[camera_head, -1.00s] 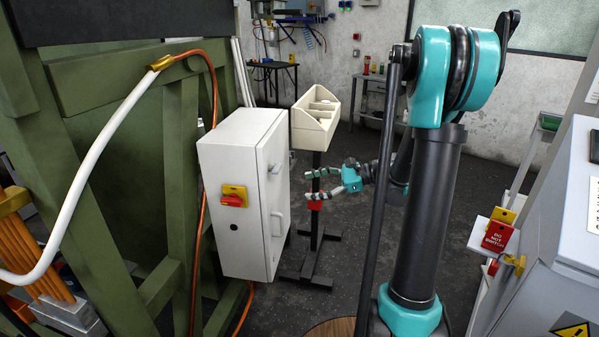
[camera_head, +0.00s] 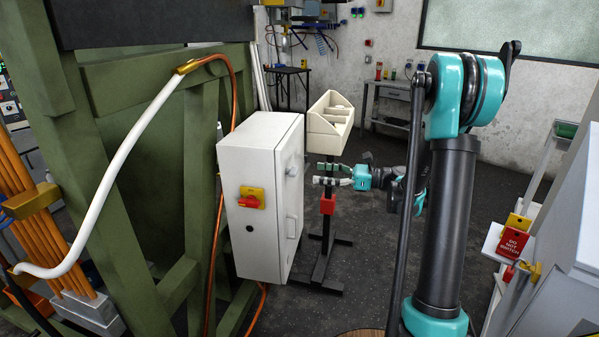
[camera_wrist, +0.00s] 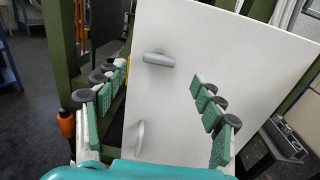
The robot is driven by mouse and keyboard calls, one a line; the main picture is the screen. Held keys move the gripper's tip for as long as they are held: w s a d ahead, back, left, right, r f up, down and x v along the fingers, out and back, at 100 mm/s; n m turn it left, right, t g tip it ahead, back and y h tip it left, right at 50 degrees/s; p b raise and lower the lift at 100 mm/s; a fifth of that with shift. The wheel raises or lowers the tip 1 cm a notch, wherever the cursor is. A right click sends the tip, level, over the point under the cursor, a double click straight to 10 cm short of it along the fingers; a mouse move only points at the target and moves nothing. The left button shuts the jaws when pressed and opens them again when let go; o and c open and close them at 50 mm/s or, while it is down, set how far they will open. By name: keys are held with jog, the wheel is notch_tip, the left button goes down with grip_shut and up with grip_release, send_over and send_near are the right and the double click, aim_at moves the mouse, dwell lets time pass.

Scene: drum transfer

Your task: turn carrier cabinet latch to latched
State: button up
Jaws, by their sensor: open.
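The white carrier cabinet (camera_head: 246,222) stands beside the green frame, with its door side facing my gripper. Its grey latch (camera_head: 291,170) is on the upper door and also shows in the wrist view (camera_wrist: 158,58), where its bar lies roughly crosswise. A pale pull handle (camera_wrist: 140,135) sits below it and stands upright. My gripper (camera_head: 320,174) is open and empty, apart from the door, at about the latch's height. In the wrist view its two padded fingers (camera_wrist: 160,76) are spread, with the latch between and beyond the tips.
A cream bin (camera_head: 324,126) on a black stand is close behind my gripper, with a red block (camera_head: 327,204) on its post. A red-yellow switch (camera_head: 251,198) is on the cabinet's side. An orange cable (camera_head: 214,240) runs beside it. A grey cabinet (camera_head: 560,260) is at right.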

aim_at(297, 171)
jog(key=a, duration=0.5)
jog(key=w+a, duration=0.1)
jog(key=a, duration=0.1)
jog(key=shift+a, duration=0.35)
jog(key=c, duration=1.2)
